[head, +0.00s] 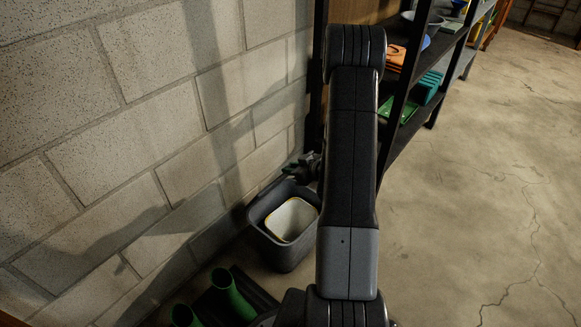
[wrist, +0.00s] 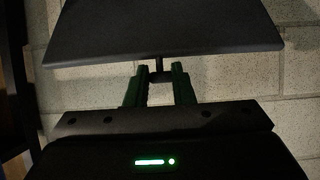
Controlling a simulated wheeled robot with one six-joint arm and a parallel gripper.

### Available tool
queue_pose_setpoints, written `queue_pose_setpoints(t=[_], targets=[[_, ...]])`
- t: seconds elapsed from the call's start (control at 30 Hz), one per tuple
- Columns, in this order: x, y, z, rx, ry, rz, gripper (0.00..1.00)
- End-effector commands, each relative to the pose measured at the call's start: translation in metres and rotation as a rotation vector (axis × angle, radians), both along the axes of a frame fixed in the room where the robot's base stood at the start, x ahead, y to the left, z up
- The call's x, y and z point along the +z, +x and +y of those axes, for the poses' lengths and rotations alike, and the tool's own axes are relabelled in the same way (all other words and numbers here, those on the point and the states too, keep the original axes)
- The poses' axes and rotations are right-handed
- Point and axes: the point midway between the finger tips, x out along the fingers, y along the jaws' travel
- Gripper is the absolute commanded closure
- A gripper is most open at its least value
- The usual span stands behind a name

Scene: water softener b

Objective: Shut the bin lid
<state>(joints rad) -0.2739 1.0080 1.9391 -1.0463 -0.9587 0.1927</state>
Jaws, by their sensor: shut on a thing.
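The bin (head: 258,225) is dark grey and stands on the floor against the block wall in the head view. Its top is open, and a white inner bucket with a yellow rim (head: 290,220) shows inside. In the wrist view a dark, flat panel (wrist: 160,35), which looks like the bin lid, fills the top. My gripper (wrist: 158,76) has its green fingers closed on a small dark part below the panel's edge. In the head view my gripper (head: 303,167) is just behind the bin, partly hidden by my arm. The lid cannot be made out there.
Green boots (head: 232,295) stand on a dark mat at the lower left, close to the bin. A black shelf unit (head: 425,45) with several items stands beyond my arm. The block wall (head: 150,130) borders the left. The cracked concrete floor (head: 480,190) at right is clear.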

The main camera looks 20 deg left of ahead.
Motion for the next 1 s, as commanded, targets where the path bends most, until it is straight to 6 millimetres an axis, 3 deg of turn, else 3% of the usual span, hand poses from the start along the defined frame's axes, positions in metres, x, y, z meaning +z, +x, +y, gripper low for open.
queue_pose_setpoints(t=[0.23,1.0], targets=[[-0.004,-0.002,-0.004,0.0,-0.002,0.002,0.93],[-0.044,-0.02,-0.054,0.0,-0.001,0.003,0.93]])
